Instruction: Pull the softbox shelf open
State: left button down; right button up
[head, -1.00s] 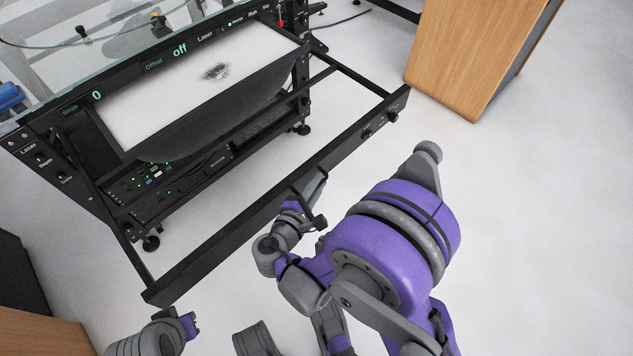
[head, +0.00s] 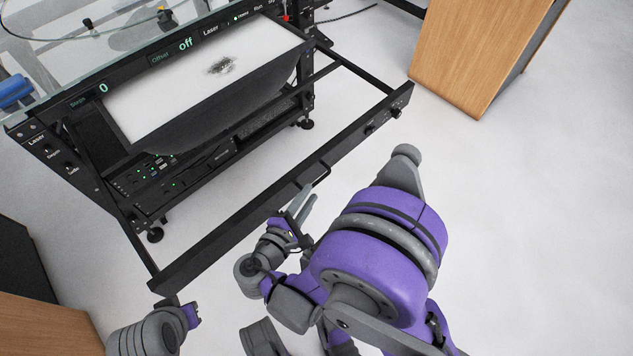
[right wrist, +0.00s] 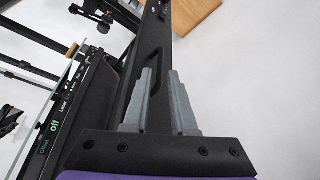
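The softbox shelf's long black front bar (head: 250,215) stands well out from the black rack, joined to it by side rails, with open floor showing between. A small black handle (head: 322,174) sits on the bar's outer face; it also shows in the right wrist view (right wrist: 152,62). My right gripper (head: 302,197) is open and empty just outside the bar, close to the handle. In the right wrist view its two grey fingers (right wrist: 161,72) are apart, with the handle just beyond them. My left gripper (head: 192,314) is low at the left, below the bar's near end; its fingers are not clear.
A white panel (head: 200,85) with a dark speckled patch lies in the rack above black fabric. A glass top (head: 60,60) covers the rack's upper part. A wooden cabinet (head: 470,60) stands at upper right, another wooden piece (head: 40,325) at lower left. The floor at right is clear.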

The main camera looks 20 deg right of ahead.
pick_arm(q)
jog(key=shift+r, duration=0.35)
pick_arm(e)
jog(key=v, duration=0.3)
jog(key=shift+s+a, duration=0.25)
jog(key=shift+a, duration=0.05)
